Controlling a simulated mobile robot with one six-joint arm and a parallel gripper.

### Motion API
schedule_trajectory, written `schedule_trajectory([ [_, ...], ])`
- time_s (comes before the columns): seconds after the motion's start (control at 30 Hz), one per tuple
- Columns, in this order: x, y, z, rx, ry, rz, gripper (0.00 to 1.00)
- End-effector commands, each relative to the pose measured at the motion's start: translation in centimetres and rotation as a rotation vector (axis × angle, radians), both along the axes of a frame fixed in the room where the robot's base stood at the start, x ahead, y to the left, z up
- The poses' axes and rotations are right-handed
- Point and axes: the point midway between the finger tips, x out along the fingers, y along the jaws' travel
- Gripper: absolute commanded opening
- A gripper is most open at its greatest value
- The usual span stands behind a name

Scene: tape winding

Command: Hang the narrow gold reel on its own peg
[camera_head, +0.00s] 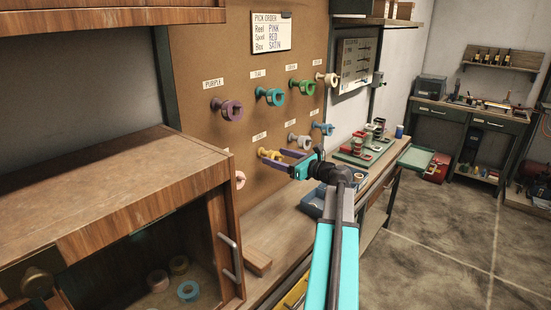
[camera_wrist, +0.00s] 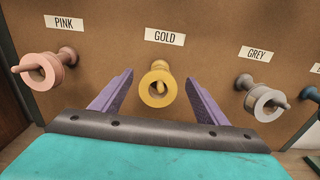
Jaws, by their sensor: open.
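The gold reel (camera_wrist: 157,90) sits around the peg under the GOLD label (camera_wrist: 165,37) on the brown board. The peg's tip shows through its hole. It also shows in the head view (camera_head: 266,153), partly behind my purple fingers. My gripper (camera_wrist: 159,78) is open, with one finger on each side of the reel and a visible gap to both. In the head view my gripper (camera_head: 283,157) reaches toward the board from the right. I cannot tell how far the reel is along the peg.
A pink reel (camera_wrist: 48,73) hangs to the left and a grey one (camera_wrist: 262,102) to the right. Purple (camera_head: 228,109), teal (camera_head: 270,96) and green (camera_head: 303,87) reels hang above. A wooden cabinet (camera_head: 110,190) stands at the left; the bench holds trays.

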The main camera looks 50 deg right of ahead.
Motion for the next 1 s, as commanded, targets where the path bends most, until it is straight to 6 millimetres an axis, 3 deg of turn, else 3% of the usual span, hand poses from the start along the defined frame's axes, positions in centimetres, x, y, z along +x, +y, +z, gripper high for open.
schedule_trajectory([
  [0.6, -9.6, -0.8, 0.3, 0.000, 0.000, -0.003, 0.68],
  [0.8, -11.6, -1.0, 0.5, 0.000, -0.001, -0.001, 0.68],
  [1.0, -12.2, -1.0, 0.6, 0.000, -0.001, 0.000, 0.68],
])
